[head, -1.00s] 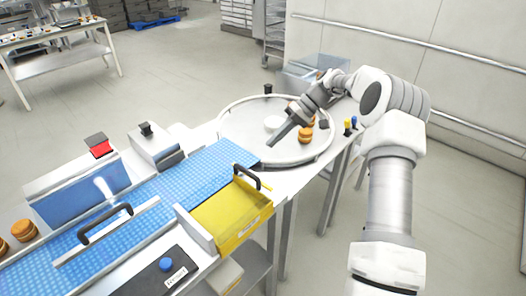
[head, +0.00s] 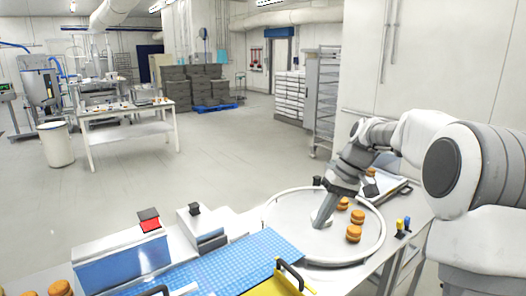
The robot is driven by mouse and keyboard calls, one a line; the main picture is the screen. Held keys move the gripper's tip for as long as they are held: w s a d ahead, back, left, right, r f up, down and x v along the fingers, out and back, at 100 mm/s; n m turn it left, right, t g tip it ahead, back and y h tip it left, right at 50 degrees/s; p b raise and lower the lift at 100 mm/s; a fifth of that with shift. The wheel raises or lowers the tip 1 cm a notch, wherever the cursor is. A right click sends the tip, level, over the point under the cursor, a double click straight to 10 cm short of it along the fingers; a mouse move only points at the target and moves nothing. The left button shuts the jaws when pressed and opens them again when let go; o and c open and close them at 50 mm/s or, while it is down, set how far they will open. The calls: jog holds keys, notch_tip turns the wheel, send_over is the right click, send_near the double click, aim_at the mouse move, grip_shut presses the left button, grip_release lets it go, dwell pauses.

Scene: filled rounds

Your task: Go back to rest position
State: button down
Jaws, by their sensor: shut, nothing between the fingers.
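My gripper (head: 321,219) is at the end of my white and grey arm at the right of the head view. Its fingers point down and slightly left over the round grey turntable (head: 290,245). They look closed together, with nothing visible held. Whether the tips touch the turntable cannot be told. A small white round thing at the tips is partly hidden by them. Several orange-brown filled rounds, such as this one (head: 353,234), lie on the turntable just right of my gripper.
A blue belt (head: 255,255) with a yellow tray (head: 268,287) beside it runs to the turntable from the lower left. A black knob (head: 317,181) stands at the turntable's far rim. Small yellow and blue items (head: 403,226) stand at right. Open floor (head: 200,175) lies beyond.

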jog(key=s+a+r+t+h, duration=0.1)
jog(key=s+a+r+h, duration=0.1)
jog(key=s+r, duration=0.5)
jog(key=s+f+m+t+h, duration=0.1)
jog(key=s+t, duration=0.1)
jog(key=s, duration=0.8)
jog(key=s+d+f+m+t+h, duration=0.1)
jog(key=s+f+t, duration=0.1)
jog(key=s, duration=0.9)
jog(key=shift+s+f+m+t+h, duration=0.25)
jog(key=shift+f+m+t+h, duration=0.05)
jog(key=shift+t, duration=0.2)
